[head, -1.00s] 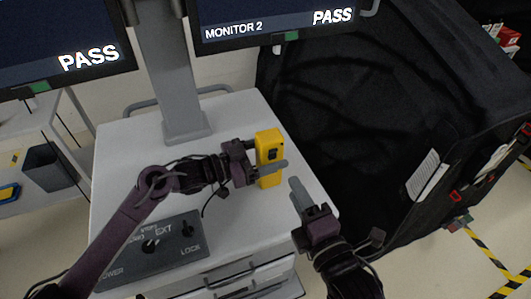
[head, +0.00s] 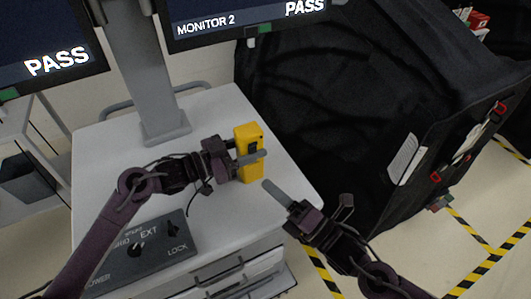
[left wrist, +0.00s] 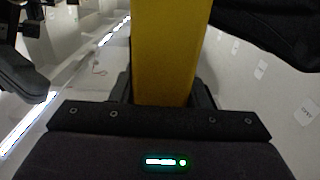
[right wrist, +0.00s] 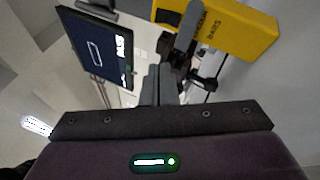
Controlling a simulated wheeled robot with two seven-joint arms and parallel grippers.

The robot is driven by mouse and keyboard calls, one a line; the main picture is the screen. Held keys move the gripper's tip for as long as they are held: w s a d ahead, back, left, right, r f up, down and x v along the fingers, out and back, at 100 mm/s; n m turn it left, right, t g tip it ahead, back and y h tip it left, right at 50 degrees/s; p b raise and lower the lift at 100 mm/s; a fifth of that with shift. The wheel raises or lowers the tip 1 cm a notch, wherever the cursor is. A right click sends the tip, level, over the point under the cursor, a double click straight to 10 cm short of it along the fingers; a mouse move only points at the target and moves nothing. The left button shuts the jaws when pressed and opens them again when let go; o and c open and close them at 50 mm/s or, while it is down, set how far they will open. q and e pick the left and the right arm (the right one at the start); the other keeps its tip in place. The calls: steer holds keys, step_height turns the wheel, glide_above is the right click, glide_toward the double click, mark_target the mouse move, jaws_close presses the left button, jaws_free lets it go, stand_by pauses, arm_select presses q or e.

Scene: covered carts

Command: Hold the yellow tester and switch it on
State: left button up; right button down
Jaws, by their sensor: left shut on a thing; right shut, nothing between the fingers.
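The yellow tester (head: 249,135) is upright above the white cart top, with a small dark panel on its face. My left gripper (head: 244,161) is shut around its middle from the left. The tester fills the upper middle of the left wrist view (left wrist: 165,50). My right gripper (head: 267,185) is shut and empty, just below and right of the tester, its fingers pointing up-left towards it; they look apart from it. In the right wrist view the tester (right wrist: 240,32) is at the upper right, beyond the shut fingers (right wrist: 160,82). I cannot tell the switch's state.
The white cart top (head: 110,150) carries a monitor post (head: 158,90) and a dark control panel (head: 145,250) at the front left. Two monitors reading PASS hang above. A black covered cart (head: 340,110) stands close on the right. Drawers (head: 240,268) are below.

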steer(key=d+n+g+y, duration=0.1)
steer(key=d+f+n+g+y, duration=0.1)
steer(key=w+d+f+n+g+y, duration=0.1)
steer(key=g, duration=0.1)
steer(key=shift+d+f+n, duration=0.25)
steer(key=shift+d+n, duration=0.05)
steer(key=d+g, duration=0.1)
steer(key=d+n+g+y, duration=0.1)
steer(key=d, duration=0.1)
steer(key=d+g+y, duration=0.1)
steer(key=shift+w+d+f+n, duration=0.25)
steer(key=shift+d+f+n, duration=0.15)
steer(key=shift+d+g+y, duration=0.3)
steer(key=shift+d+y, duration=0.1)
steer(key=shift+d, duration=0.1)
steer(key=shift+a+r, duration=0.1)
glide_toward(250, 147)
steer(key=s+a, duration=0.2)
steer(key=a, duration=0.2)
steer(key=shift+w+a+r, duration=0.3)
steer(key=shift+w+r, duration=0.3)
steer(key=shift+w, duration=0.3)
steer(key=shift+w+a+r, duration=0.3)
steer(key=shift+w+r, duration=0.25)
steer(key=shift+w, duration=0.35)
